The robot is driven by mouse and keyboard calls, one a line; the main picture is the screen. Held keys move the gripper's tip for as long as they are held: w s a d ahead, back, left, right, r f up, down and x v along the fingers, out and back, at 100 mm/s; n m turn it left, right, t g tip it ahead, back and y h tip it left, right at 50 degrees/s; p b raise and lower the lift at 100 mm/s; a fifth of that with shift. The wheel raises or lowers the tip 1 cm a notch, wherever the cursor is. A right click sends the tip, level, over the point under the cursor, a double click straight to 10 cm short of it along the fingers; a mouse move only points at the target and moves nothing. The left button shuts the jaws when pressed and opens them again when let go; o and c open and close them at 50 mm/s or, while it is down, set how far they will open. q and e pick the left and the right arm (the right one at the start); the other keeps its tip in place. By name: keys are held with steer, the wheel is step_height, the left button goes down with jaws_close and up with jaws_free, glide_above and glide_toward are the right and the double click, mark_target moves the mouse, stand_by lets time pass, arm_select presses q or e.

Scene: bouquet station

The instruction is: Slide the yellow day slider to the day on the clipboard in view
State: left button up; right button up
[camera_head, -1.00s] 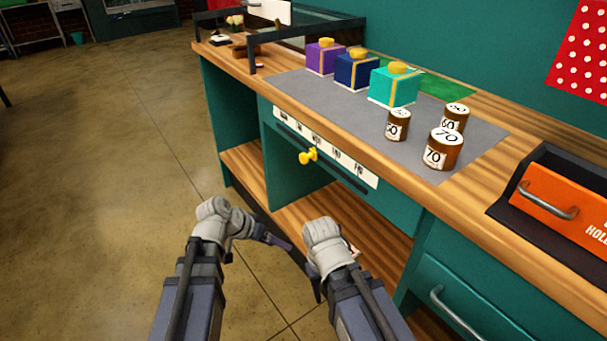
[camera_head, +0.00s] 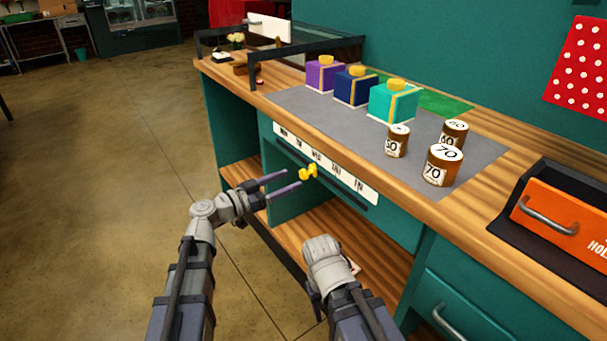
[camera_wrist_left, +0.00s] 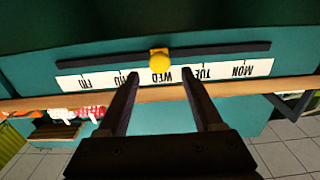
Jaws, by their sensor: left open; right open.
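The yellow day slider (camera_head: 308,173) sits on a dark rail on the teal bench front. A white day strip (camera_head: 326,164) runs along the rail, marked MON to FRI. In the left wrist view the strip is upside down, and the slider (camera_wrist_left: 159,60) is by WED. My left gripper (camera_head: 293,179) is open and empty, just short of the slider; in the wrist view its fingers (camera_wrist_left: 160,78) lie either side of the slider's line. My right gripper (camera_head: 325,262) is low at the front, its fingers mostly hidden. A white board (camera_head: 268,12) stands at the back left; its writing is not readable.
Purple (camera_head: 325,75), navy (camera_head: 356,88) and turquoise (camera_head: 394,103) boxes stand on a grey mat with brown numbered jars (camera_head: 442,166). An open wooden shelf (camera_head: 345,238) lies below the rail.

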mark_target(301, 175)
arm_select(q)
steer(key=x, duration=0.6)
jaws_close()
stand_by(0.6)
stand_by(0.8)
